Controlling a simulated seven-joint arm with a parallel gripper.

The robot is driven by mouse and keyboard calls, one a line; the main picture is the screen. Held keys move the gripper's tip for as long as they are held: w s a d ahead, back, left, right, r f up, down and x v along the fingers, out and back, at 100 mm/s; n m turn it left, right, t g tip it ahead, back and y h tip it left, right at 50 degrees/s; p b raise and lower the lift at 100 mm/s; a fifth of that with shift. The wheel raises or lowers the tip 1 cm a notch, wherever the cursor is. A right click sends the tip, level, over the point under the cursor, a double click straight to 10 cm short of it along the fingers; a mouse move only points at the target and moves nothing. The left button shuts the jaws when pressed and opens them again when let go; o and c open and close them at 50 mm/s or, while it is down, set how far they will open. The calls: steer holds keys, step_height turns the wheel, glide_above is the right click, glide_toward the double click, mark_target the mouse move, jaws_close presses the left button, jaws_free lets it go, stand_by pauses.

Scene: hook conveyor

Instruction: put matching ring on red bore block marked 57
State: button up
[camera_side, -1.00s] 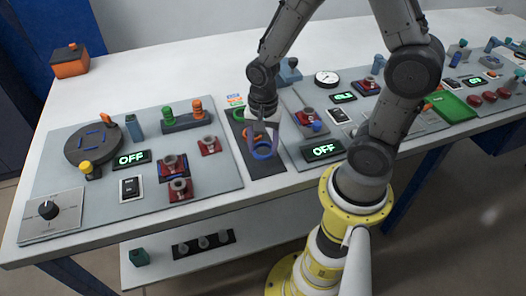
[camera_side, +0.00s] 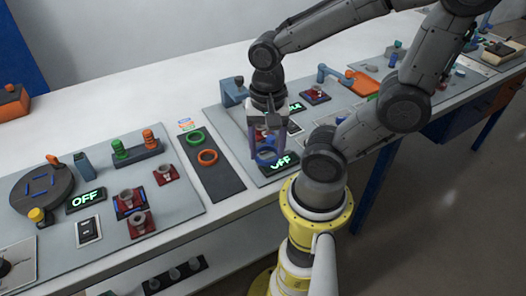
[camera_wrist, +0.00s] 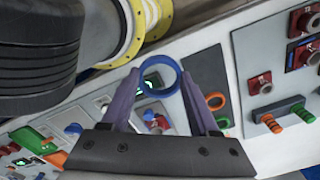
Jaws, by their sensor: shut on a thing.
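My gripper (camera_side: 267,150) is shut on a blue ring (camera_side: 265,161). It holds the ring above the right-hand grey panel, near a lit OFF display (camera_side: 281,163). In the wrist view the ring (camera_wrist: 178,72) sits between the fingertips, its hole open to view. Red bore blocks with grey collars stand on the left panel (camera_side: 166,175), (camera_side: 139,226), and one more (camera_side: 315,96) is on the right panel behind the gripper. The number 57 is not readable on any block. The gripper partly hides the area below it.
A dark mat (camera_side: 222,183) left of the gripper bears a green ring (camera_side: 195,137) and an orange ring (camera_side: 207,157). A peg rack (camera_side: 137,152) with green and orange pegs and a round dial (camera_side: 42,190) stand on the left panel. A blue fixture (camera_side: 234,92) stands behind the gripper.

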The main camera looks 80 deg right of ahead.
steer(key=w+r, duration=0.5)
steer(key=w, duration=0.7)
steer(key=n, duration=0.4)
glide_above(124, 192)
steer(key=s, duration=0.1)
step_height(124, 192, down, 10)
steer(key=shift+s+a+f, duration=0.2)
steer(key=shift+s+a, duration=0.1)
steer(key=shift+a, duration=0.25)
steer(key=shift+f, duration=1.7)
steer(key=shift+f, duration=1.35)
stand_by(1.2)
